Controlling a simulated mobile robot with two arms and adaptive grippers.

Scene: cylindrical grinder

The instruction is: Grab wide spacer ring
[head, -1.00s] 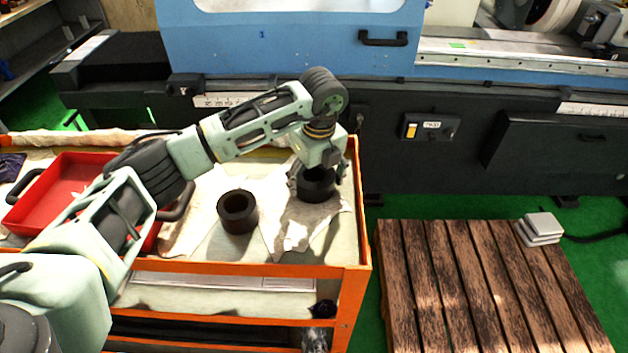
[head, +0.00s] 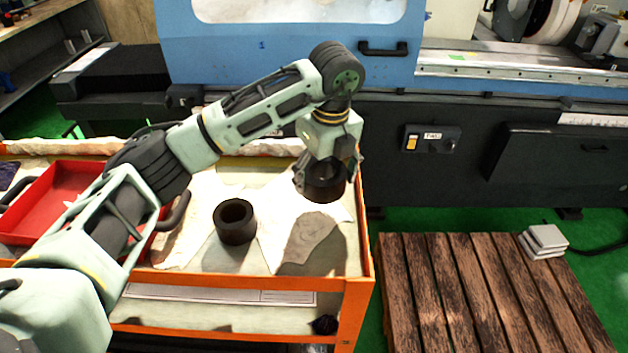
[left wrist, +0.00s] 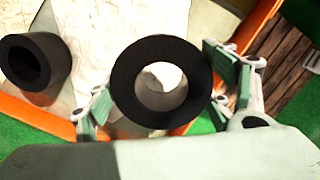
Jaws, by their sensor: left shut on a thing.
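My left gripper (head: 328,174) is shut on a dark spacer ring (head: 325,191), with a finger on each side of it. The ring is held above the cloth on the cart, and a shadow lies on the cloth below. In the left wrist view the held ring (left wrist: 124,84) shows its round opening, with pale cloth seen through it. A second dark ring (head: 236,229) stands on the cloth to the left, apart from the gripper. It also shows in the left wrist view (left wrist: 57,62). My right gripper is not in view.
The orange-edged cart (head: 357,300) carries a red tray (head: 50,195) at its left. The blue and black grinder (head: 290,40) stands close behind the cart. A wooden pallet (head: 460,290) with light blocks (head: 545,238) lies on the green floor at right.

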